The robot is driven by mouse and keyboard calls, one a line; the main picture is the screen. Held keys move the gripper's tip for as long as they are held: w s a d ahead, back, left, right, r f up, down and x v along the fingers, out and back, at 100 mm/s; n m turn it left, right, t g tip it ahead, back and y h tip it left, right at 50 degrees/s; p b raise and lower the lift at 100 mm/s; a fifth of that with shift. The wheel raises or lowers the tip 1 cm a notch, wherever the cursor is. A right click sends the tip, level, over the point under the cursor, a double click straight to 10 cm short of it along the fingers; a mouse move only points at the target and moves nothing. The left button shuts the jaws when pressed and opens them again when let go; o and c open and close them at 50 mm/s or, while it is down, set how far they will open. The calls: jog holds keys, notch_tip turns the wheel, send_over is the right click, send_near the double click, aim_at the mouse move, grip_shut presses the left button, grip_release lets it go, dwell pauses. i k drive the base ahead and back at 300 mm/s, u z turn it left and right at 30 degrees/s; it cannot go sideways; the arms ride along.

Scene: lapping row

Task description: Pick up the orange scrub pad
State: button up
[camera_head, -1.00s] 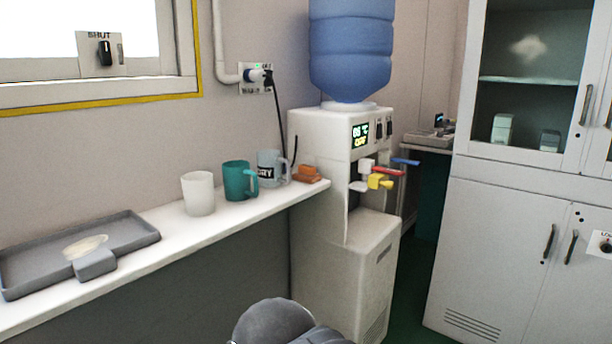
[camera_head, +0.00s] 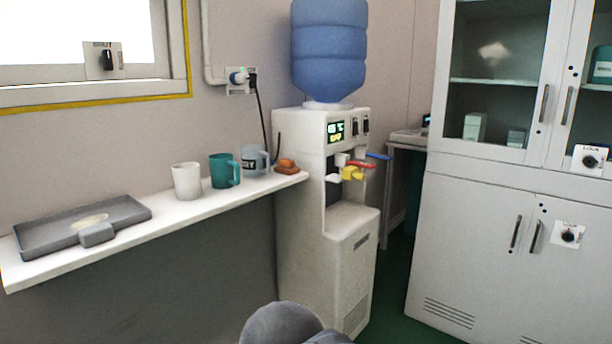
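An orange scrub pad (camera_head: 286,167) lies at the right end of the white wall shelf (camera_head: 150,231), close to the water dispenser. It is small in this view, and it looks like a stacked or stepped orange-brown block. A rounded grey part of my own arm shows at the bottom middle of the picture, well below and in front of the shelf. My gripper's fingers are not in view.
Left of the pad stand a clear mug (camera_head: 254,161), a teal mug (camera_head: 223,171) and a white cup (camera_head: 187,181). A grey tray (camera_head: 45,237) lies further left. The water dispenser (camera_head: 327,215) stands right of the shelf end. A tall cabinet (camera_head: 480,235) is at right.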

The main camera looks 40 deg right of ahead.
aim_at(287, 167)
jog(key=u, duration=0.05)
jog(key=k, duration=0.8)
jog(key=z, duration=0.95)
jog(key=i, duration=0.65)
jog(key=z, duration=0.75)
jog(key=i, duration=0.7)
jog(key=u, duration=0.7)
jog(key=i, duration=0.85)
jog(key=u, duration=0.85)
